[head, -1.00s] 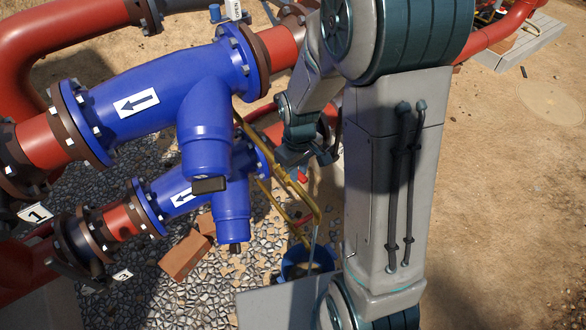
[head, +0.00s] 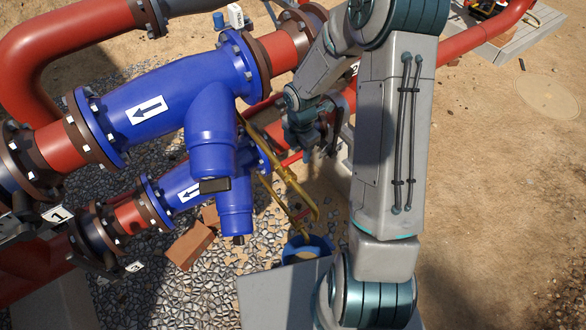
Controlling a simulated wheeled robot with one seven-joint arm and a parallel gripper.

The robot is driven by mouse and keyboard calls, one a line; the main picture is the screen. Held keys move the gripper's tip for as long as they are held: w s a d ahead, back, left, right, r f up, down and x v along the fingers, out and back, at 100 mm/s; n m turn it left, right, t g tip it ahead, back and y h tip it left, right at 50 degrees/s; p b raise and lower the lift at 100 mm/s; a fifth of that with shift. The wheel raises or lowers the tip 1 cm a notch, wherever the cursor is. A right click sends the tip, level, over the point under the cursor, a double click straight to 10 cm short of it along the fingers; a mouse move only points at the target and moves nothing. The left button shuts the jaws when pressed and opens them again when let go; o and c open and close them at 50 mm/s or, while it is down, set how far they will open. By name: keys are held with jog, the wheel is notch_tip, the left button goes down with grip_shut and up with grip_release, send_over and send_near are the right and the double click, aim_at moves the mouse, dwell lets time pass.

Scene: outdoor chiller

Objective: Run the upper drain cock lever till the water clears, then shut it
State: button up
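Two blue strainer bodies with white arrows stand at left: the upper one (head: 150,108) and the lower one (head: 190,187). A brass drain pipe (head: 290,180) slants down from them to a blue bucket (head: 308,246) with brownish contents. I see no clear water stream at the pipe's end. My gripper (head: 328,148) is small and dark, just right of the brass pipe's upper part. A red piece (head: 291,158) shows beside it; I cannot tell whether it is a lever or pipework. The upper drain cock lever is not clearly visible. The gripper's fingers are too dark to judge.
A brown brick (head: 190,246) lies on gravel below the strainers. A grey slab (head: 272,296) is in front of the bucket. Red pipes (head: 70,40) run along the left and back. Bare sandy ground (head: 490,200) is open at right.

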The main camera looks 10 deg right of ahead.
aim_at(301, 152)
jog(key=o, duration=0.5)
notch_tip(301, 152, up, 7)
jog(key=p, duration=0.6)
jog(key=shift+s+r+p, duration=0.1)
jog(key=shift+p, duration=0.2)
